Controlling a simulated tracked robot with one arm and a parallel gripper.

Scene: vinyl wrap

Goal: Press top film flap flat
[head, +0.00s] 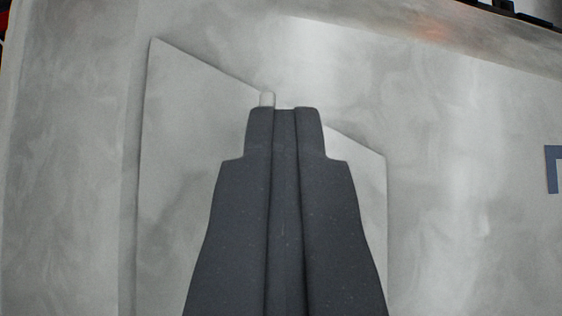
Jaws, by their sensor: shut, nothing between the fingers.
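The film flap (180,150) is a pale grey-white panel with a slanted top edge and dark shadow lines along its sides. It lies against a larger grey, smoky-patterned surface. My gripper (285,108) is dark grey and shut, with nothing between its fingers. It is in front of the middle of the flap, and its tips reach the flap's slanted top edge. My gripper hides the middle of the flap. I cannot tell whether the fingertips touch the film.
The grey wrapped surface (450,200) spreads wide and clear to the right, with a bright sheen. A blue-grey marking (552,168) is at the right edge. Dark objects (510,8) stand beyond the surface's far edge at the top right.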

